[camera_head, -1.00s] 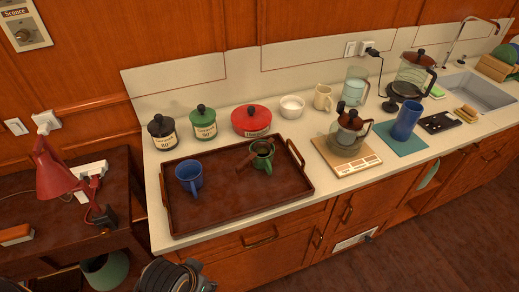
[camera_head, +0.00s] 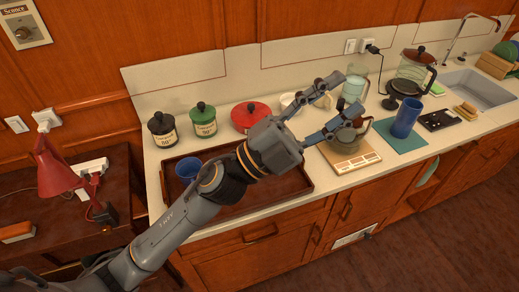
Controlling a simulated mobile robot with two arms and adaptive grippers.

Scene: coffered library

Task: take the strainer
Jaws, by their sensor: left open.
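My left gripper (camera_head: 338,103) reaches in from the left over the counter, open, with its fingers spread and pointing right. Its lower finger overlaps the glass pot (camera_head: 347,141) on the scale; I cannot tell whether they touch. No strainer shows plainly now. A brown-handled item, perhaps the strainer, showed earlier in the green mug on the tray (camera_head: 228,211); my gripper and wrist hide both now. The blue mug (camera_head: 186,168) is partly hidden behind my arm. My right gripper is not in view.
Black, green and red canisters (camera_head: 251,115) stand behind the tray. The scale (camera_head: 362,160), a blue cup (camera_head: 406,119) on a teal mat (camera_head: 402,142) and a glass coffee pot (camera_head: 411,70) stand to the right. The sink (camera_head: 478,91) is far right.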

